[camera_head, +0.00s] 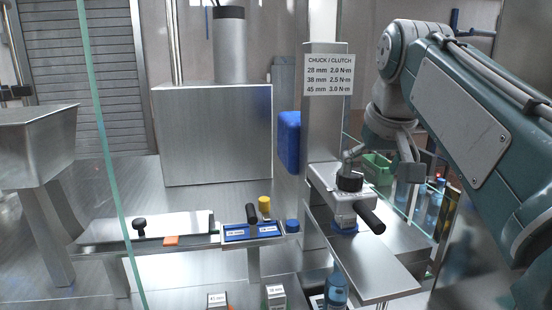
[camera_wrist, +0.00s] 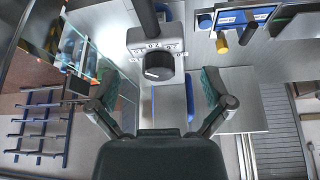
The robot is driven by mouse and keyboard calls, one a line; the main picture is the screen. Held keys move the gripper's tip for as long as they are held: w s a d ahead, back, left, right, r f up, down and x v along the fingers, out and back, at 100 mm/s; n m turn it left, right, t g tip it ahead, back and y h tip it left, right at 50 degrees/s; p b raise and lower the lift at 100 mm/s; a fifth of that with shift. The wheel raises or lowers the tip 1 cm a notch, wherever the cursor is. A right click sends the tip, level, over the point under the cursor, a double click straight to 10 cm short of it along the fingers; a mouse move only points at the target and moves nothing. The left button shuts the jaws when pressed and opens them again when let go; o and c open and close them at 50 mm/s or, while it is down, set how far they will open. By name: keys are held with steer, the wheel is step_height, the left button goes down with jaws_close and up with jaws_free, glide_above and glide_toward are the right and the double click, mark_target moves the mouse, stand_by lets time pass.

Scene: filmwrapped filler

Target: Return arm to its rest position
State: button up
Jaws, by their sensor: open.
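My teal arm reaches in from the right in the head view, and my gripper (camera_wrist: 159,78) hangs near the capping head. In the wrist view its two fingers are spread wide with nothing between them. The capping head (camera_head: 339,198) is a grey block with a black knob (camera_head: 349,182) on top and a black handle (camera_head: 370,217). In the wrist view the knob (camera_wrist: 159,65) lies beyond and between the fingers; it looks apart from them, though the distance is hard to judge. In the head view the fingers are small and partly hidden.
A metal post with a chuck/clutch sign (camera_head: 329,75) stands behind the head. A glass edge (camera_head: 108,170) crosses the left. A blue bottle (camera_head: 336,289) stands below.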

steer(key=s+f, duration=0.9)
steer(key=f, duration=0.3)
steer(key=s+f, duration=0.8)
steer(key=f, duration=0.5)
steer(key=shift+s+f+m+t, duration=0.2)
steer(key=shift+s+m+t, duration=0.2)
